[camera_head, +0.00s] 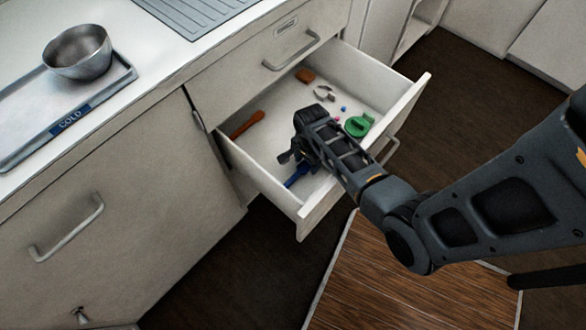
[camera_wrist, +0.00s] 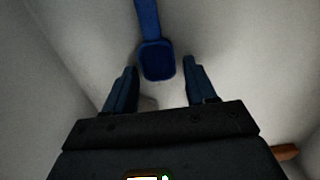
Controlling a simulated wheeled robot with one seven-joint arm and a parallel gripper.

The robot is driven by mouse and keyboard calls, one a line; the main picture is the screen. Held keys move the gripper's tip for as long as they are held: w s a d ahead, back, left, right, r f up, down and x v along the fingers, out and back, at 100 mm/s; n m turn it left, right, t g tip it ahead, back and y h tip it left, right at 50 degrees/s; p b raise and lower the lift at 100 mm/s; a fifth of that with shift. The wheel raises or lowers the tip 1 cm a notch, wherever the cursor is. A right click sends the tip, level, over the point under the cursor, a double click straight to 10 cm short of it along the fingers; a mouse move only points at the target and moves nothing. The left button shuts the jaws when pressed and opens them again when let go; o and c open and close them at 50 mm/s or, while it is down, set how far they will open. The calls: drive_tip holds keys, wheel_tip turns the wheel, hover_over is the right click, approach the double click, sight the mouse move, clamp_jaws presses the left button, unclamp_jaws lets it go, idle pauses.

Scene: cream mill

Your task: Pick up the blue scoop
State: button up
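The blue scoop (camera_head: 297,176) lies in the open drawer (camera_head: 320,200), near its front left corner. Only part of it shows in the head view, since my arm covers the rest. In the wrist view the scoop (camera_wrist: 157,60) has its square bowl toward my gripper and its handle running away to the top edge. My gripper (camera_wrist: 160,82) is open, with one finger on each side of the bowl's near end. I see no contact between the fingers and the scoop. In the head view my gripper (camera_head: 290,160) is down inside the drawer.
The drawer also holds an orange-brown handled tool (camera_head: 247,125), a green round item (camera_head: 358,125), a brown block (camera_head: 305,75), a metal ring-like piece (camera_head: 324,93) and small coloured bits. The drawer walls stand close around my gripper. A metal bowl (camera_head: 78,52) sits on a tray (camera_head: 100,92) on the counter.

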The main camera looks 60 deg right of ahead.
drive_tip(key=c, duration=0.9)
drive_tip(key=shift+o, duration=0.2)
